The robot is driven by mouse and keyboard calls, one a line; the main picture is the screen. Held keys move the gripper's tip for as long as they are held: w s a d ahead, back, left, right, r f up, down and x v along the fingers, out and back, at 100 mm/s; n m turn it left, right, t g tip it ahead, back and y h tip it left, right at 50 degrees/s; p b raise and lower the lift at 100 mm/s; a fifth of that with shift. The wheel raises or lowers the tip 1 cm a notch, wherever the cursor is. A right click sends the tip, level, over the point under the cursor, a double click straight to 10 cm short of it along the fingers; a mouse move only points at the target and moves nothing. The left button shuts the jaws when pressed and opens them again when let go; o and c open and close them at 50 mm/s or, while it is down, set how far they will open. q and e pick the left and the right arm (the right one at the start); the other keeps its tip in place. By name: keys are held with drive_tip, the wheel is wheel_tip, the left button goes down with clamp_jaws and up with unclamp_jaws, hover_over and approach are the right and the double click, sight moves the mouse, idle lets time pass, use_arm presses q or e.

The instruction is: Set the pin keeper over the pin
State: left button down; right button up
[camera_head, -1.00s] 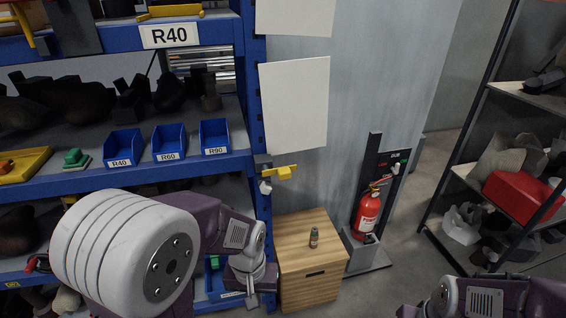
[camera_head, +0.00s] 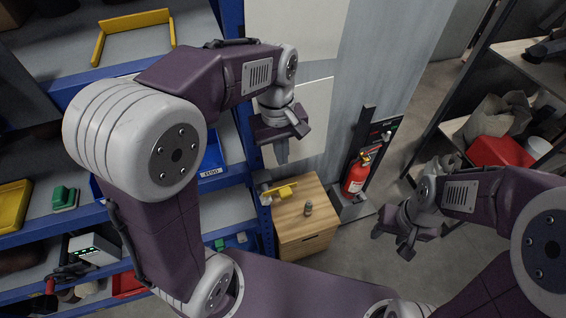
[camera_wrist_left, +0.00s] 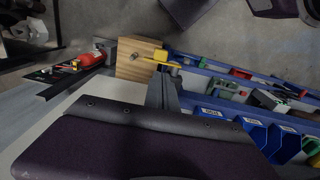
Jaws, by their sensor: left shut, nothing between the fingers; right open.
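I cannot tell which part is the pin keeper or the pin. My left gripper (camera_head: 282,157) is shut and empty, pointing down in front of the grey wall panel, above the fitting in the picture. Its fingers show closed together in the left wrist view (camera_wrist_left: 162,92). My right gripper (camera_head: 392,244) is open and empty at the right, away from the fitting.
Blue shelving (camera_head: 235,170) fills the left, a dark rack the right.

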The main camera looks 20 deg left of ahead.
use_arm(q)
drive_tip(key=s+d, duration=0.1)
drive_tip(key=s, duration=0.1)
hover_over(284, 192)
wheel_tip(284, 192, down, 6)
drive_tip(key=f, duration=0.1)
wheel_tip(284, 192, down, 6)
drive_tip(key=shift+w+f+p, duration=0.15)
drive_tip(key=shift+p, duration=0.85)
drive_tip(key=shift+d+f, duration=0.1)
drive_tip(key=shift+f, duration=0.1)
drive_tip(key=shift+s+d, duration=0.1)
drive_tip(key=shift+s, duration=0.15)
use_arm(e)
drive_tip(key=shift+s+d+r, duration=0.1)
drive_tip(key=shift+s+r, duration=0.1)
drive_tip(key=shift+r, duration=0.45)
drive_tip(key=shift+s+d+r, duration=0.1)
drive_tip(key=shift+s+r, duration=0.05)
drive_tip(key=shift+r, duration=0.45)
use_arm(q)
drive_tip(key=shift+w, duration=0.15)
use_arm(e)
drive_tip(key=shift+w+a, duration=0.1)
drive_tip(key=shift+a, duration=0.05)
use_arm(q)
drive_tip(key=shift+a+f, duration=0.1)
drive_tip(key=shift+a, duration=0.15)
use_arm(e)
drive_tip(key=shift+r, duration=0.1)
